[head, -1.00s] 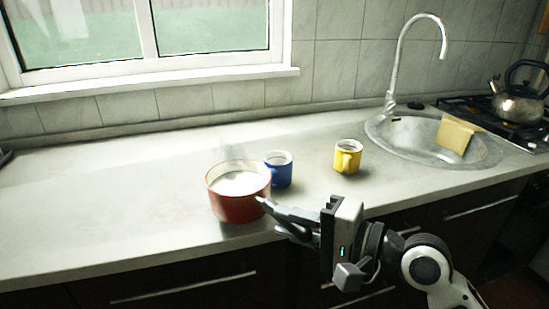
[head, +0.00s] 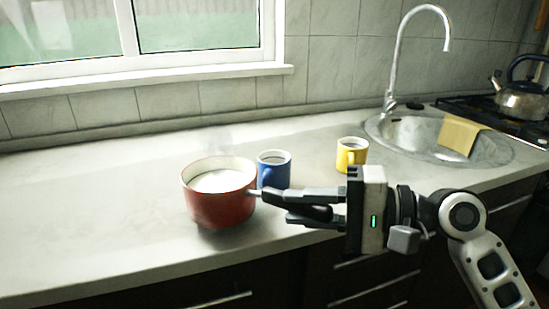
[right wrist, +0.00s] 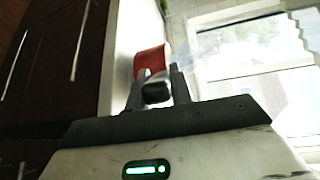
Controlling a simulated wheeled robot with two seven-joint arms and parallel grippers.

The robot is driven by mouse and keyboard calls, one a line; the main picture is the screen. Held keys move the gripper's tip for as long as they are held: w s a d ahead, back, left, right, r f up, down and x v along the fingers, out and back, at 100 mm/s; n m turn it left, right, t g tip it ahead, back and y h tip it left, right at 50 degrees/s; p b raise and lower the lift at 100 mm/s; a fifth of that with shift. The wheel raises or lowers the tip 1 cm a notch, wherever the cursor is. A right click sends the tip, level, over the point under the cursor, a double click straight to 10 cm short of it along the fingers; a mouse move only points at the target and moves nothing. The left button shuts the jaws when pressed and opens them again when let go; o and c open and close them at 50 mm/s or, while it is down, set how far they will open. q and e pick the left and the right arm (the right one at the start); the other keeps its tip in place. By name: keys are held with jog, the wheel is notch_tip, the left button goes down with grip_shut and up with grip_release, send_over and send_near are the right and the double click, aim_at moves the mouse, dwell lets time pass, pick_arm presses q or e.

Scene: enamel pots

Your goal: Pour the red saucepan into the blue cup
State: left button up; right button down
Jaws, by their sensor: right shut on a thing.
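The red saucepan (head: 222,208) is upright near the counter's front edge, with white contents showing inside its pale rim. I cannot tell whether its base touches the counter. My right gripper (head: 268,194) comes in from the right and is shut on the saucepan's handle. In the right wrist view, the handle (right wrist: 156,92) lies between the fingers, with the red wall (right wrist: 151,60) beyond. The blue cup (head: 274,170) stands upright just right of the saucepan, behind my fingers. Its inside is hardly visible. My left gripper is out of view.
A yellow mug (head: 351,154) stands right of the blue cup. Farther right are the sink (head: 400,140) with its tall faucet (head: 393,70), a yellow sponge-like block (head: 458,137) and a kettle (head: 522,100) on the stove. The counter's left side (head: 80,210) is clear.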

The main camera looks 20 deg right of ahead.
jog(key=shift+w+d+r+m+t+y, duration=0.15)
jog(key=shift+w+d+r+m+y, duration=0.3)
jog(key=shift+d+r+m, duration=0.3)
jog(key=shift+w+d+r+m+t+y, duration=0.15)
jog(key=shift+w+d+r+m+y, duration=0.3)
jog(key=shift+d+r, duration=0.35)
jog(key=shift+w+d+r+m+t+p, duration=0.1)
jog(key=shift+w+d+r+m+p, duration=0.25)
jog(key=shift+r, duration=0.2)
jog(key=shift+w+d+r+m+t+p, duration=0.1)
jog(key=shift+w+d+r+m+p, duration=0.05)
jog(key=shift+d+r+m+p, duration=0.3)
jog(key=shift+w+d+r+m+t+p, duration=0.15)
jog(key=shift+w+d+r+m, duration=0.2)
jog(key=shift+r, duration=0.3)
jog(key=shift+w+d+r+m+t+y, duration=0.2)
jog(key=shift+w+d+m+y, duration=0.1)
jog(key=shift+d+m, duration=0.2)
jog(key=shift+w+d+r+m+t+y, duration=0.15)
jog(key=shift+w+d+m+y, duration=0.1)
jog(key=shift+d+m, duration=0.25)
dwell(2.3)
